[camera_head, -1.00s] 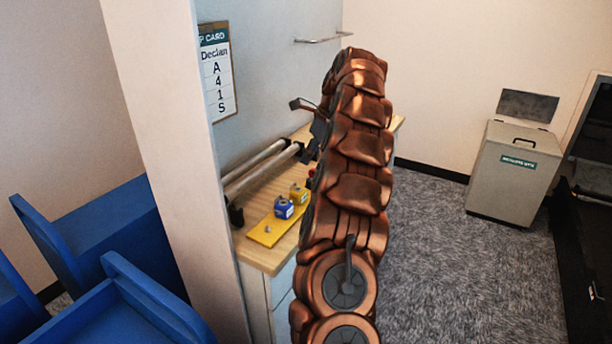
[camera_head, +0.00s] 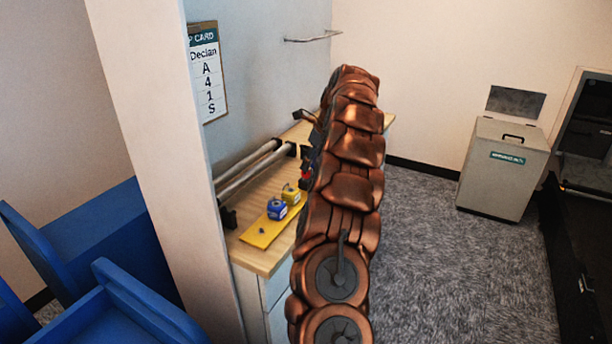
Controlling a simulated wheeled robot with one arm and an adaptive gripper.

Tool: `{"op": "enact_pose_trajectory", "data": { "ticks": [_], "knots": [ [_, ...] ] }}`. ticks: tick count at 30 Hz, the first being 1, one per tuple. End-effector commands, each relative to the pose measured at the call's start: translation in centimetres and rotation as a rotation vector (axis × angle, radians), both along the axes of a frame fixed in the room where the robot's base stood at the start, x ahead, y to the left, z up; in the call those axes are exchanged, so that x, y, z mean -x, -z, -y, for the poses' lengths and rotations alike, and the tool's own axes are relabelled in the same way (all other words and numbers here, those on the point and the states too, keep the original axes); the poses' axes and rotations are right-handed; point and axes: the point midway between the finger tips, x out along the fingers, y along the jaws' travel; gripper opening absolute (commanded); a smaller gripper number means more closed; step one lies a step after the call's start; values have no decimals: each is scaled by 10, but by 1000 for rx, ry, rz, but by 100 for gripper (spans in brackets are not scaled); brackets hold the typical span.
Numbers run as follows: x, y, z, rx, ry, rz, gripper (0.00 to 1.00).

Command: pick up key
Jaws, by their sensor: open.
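I cannot make out a clear key. A very small grey item (camera_head: 262,231) lies on the yellow mat (camera_head: 254,239) at the front of the wooden counter; it is too small to identify. My gripper (camera_head: 305,135) is over the counter beyond the mat, at the far end of my copper-coloured arm. Its dark fingers show to the left of the arm and are apart. The arm hides the rest of the gripper and the right part of the counter.
A blue block (camera_head: 277,209) and a yellow block (camera_head: 291,194) stand at the mat's far end. Metal rollers (camera_head: 247,170) run along the counter's (camera_head: 262,263) wall side. A pale post (camera_head: 165,170) and blue shelving (camera_head: 100,240) stand left. A grey bin (camera_head: 500,170) stands right on open carpet.

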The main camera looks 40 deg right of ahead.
Motion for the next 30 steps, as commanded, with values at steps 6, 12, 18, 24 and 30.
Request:
{"op": "enact_pose_trajectory", "data": {
  "ticks": [6, 12, 18, 24, 30],
  "knots": [
    [-7, 22, -4, -3, -1, -3, 42],
    [-14, 38, -5, -2, 0, -1, 42],
    [-14, 38, -5, -1, 1, 0, 41],
    [-14, 38, -5, -1, 1, 0, 20],
    [-14, 38, -5, -1, 1, 0, 0]
  ]
}}
